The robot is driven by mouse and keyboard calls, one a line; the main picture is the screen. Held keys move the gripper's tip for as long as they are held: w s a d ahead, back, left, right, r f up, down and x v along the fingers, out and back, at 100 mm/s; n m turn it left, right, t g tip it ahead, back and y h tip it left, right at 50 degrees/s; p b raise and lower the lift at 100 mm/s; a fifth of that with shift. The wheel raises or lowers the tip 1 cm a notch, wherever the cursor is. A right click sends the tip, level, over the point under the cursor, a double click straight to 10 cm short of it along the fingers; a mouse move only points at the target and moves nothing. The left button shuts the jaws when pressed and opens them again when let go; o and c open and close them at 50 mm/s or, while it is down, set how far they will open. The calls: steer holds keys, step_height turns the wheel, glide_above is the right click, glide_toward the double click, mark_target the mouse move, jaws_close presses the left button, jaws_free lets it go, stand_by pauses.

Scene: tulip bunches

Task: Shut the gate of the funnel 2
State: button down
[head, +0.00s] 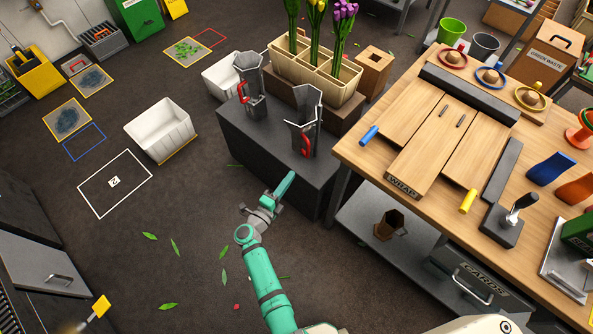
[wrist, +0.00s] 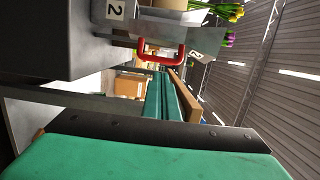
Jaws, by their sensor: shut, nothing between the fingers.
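Two grey metal funnels stand on a dark grey block; the nearer one (head: 308,108) has a red handle (head: 304,143) low on its front. In the wrist view a red U-shaped handle (wrist: 181,56) sits beside a plate marked 2 (wrist: 196,53), so I take this as funnel 2. Whether its gate is open or shut I cannot tell. The other funnel (head: 251,72) has a red handle at its left. My gripper (head: 291,175) is shut and empty, in front of and below the nearer funnel. Its teal fingers (wrist: 160,76) point towards the handle, apparently without touching it.
The dark block (head: 262,150) stands just beyond my gripper. The wooden workbench (head: 350,150) rises close on the right. A tulip planter (head: 345,88) stands behind the funnels. A white bin (head: 160,128) is on the floor at left. Open floor lies left of my arm.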

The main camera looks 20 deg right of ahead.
steer(key=s+d+n+t+y, duration=0.4)
steer(key=s+d+y, duration=0.15)
steer(key=d, duration=0.35)
steer(key=w+d, duration=0.1)
steer(key=w, duration=1)
steer(key=shift+w+d+f, duration=0.2)
steer(key=shift+d, duration=0.2)
steer(key=shift+h, duration=0.25)
